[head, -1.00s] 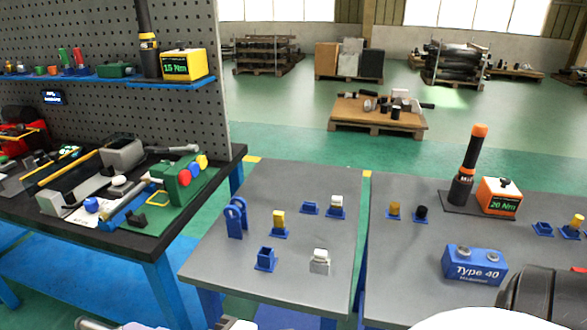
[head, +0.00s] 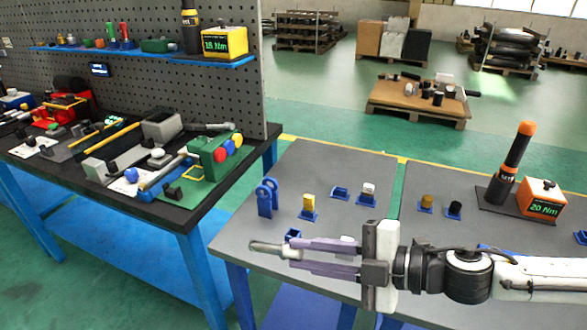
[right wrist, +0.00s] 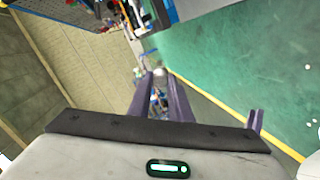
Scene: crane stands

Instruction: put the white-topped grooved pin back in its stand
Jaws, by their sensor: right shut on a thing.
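My right gripper (head: 291,254) reaches in from the right above the front of the grey table. A blue stand (head: 293,235) shows partly behind my fingers. A low blue stand (head: 340,193) farther back looks empty. Beside it, a white-topped piece (head: 368,188) sits in another blue stand. My left gripper is not in view.
A blue upright holder (head: 266,198) and a yellow piece (head: 309,202) stand on the grey table. A black torque wrench (head: 511,163) and an orange box (head: 542,198) stand at the right. A cluttered black bench (head: 160,210) is at the left.

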